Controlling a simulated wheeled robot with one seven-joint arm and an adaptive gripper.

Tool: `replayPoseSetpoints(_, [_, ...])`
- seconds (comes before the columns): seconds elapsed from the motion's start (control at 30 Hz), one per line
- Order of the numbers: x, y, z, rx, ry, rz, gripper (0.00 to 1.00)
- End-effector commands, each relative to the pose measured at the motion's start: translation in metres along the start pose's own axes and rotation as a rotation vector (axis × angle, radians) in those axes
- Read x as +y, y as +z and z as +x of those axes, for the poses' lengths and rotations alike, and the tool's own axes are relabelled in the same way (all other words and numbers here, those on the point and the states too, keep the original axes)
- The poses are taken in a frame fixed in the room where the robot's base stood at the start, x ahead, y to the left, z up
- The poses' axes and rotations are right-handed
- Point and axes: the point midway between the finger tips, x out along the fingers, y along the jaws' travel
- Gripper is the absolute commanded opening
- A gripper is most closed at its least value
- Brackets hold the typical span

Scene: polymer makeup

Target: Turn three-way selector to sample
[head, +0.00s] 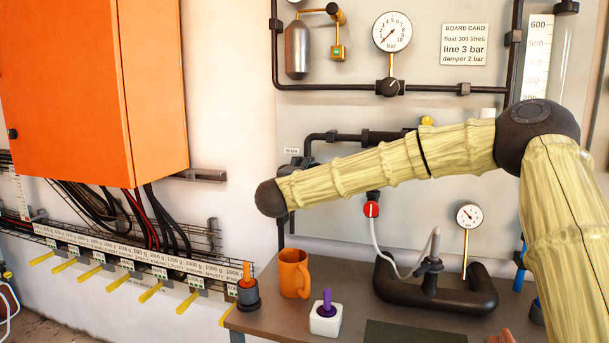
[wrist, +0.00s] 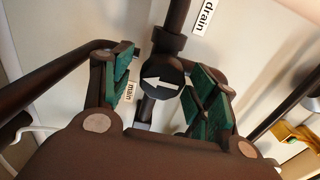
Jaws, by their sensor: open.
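The three-way selector (wrist: 172,94) shows in the wrist view as a round dark knob with a white arrow pointing left in the picture. It sits on a dark pipe, with a "drain" label (wrist: 204,17) above it and a "main" label (wrist: 129,92) to its left. My gripper (wrist: 164,85) is open, its green-padded fingers on either side of the knob. Gaps show between the pads and the knob, so nothing is gripped. I see no "sample" label. In the head view my arm covers this area, and I cannot make out the selector or fingers there.
Dark pipes run along the wall panel. A red knob (head: 371,209) with a pale hose is below my arm. The bench (head: 262,322) holds an orange mug (head: 294,274), a white block with a purple peg (head: 326,315) and a black stand (head: 470,291). An orange cabinet (head: 90,80) hangs left.

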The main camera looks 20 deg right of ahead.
Motion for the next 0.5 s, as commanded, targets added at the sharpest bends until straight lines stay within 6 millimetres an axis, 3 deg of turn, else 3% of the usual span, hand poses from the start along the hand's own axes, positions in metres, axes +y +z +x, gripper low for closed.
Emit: replayPoseSetpoints(0.5, [0.000, 0.000, -0.084, -0.002, 0.000, 0.000, 0.59])
